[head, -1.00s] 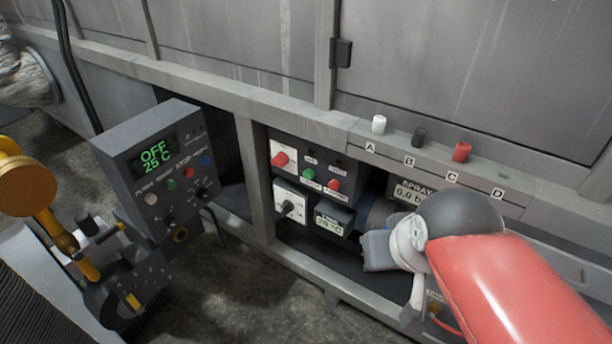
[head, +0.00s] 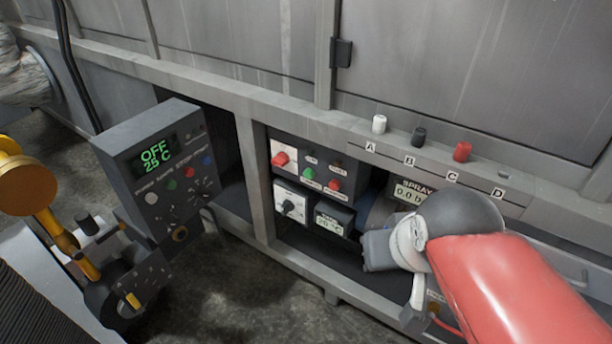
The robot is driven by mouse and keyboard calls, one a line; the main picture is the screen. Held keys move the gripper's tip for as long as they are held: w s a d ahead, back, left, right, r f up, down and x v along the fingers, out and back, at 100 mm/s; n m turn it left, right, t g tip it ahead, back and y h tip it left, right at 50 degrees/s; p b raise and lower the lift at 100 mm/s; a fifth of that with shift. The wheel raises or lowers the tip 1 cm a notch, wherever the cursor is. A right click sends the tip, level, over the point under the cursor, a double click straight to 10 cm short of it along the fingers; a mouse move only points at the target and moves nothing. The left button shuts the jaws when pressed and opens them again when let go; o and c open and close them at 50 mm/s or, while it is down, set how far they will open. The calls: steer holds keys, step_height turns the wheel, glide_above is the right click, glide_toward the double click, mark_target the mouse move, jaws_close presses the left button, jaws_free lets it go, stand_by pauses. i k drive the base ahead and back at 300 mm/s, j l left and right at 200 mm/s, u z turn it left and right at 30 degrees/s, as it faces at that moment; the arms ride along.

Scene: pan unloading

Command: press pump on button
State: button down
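A recessed control panel (head: 321,162) in the lower cabinet carries a green button (head: 308,173) and a red button (head: 334,185), with a red switch (head: 280,159) to their left. Its small labels are too blurred to read, so I cannot tell which control is pump on. A spray display (head: 408,192) is partly hidden behind my arm. My gripper (head: 377,251) is in front of the cabinet opening, right of and below the buttons, apart from them in the picture. Its fingers are not clear enough to tell open from shut.
A grey control box (head: 128,150) reading OFF 25 C stands at the left, with several buttons and knobs. A cabinet post (head: 254,180) separates it from the panel. White, black and red knobs (head: 462,151) stand on the ledge above. Bare floor (head: 230,290) lies in front.

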mark_target(309, 173)
steer(key=j, duration=0.45)
steer(key=k+j, duration=0.15)
steer(key=j, duration=0.3)
steer(key=j+z, duration=0.1)
steer(key=j, duration=0.4)
steer(key=k+j, duration=0.15)
steer(key=j, duration=0.3)
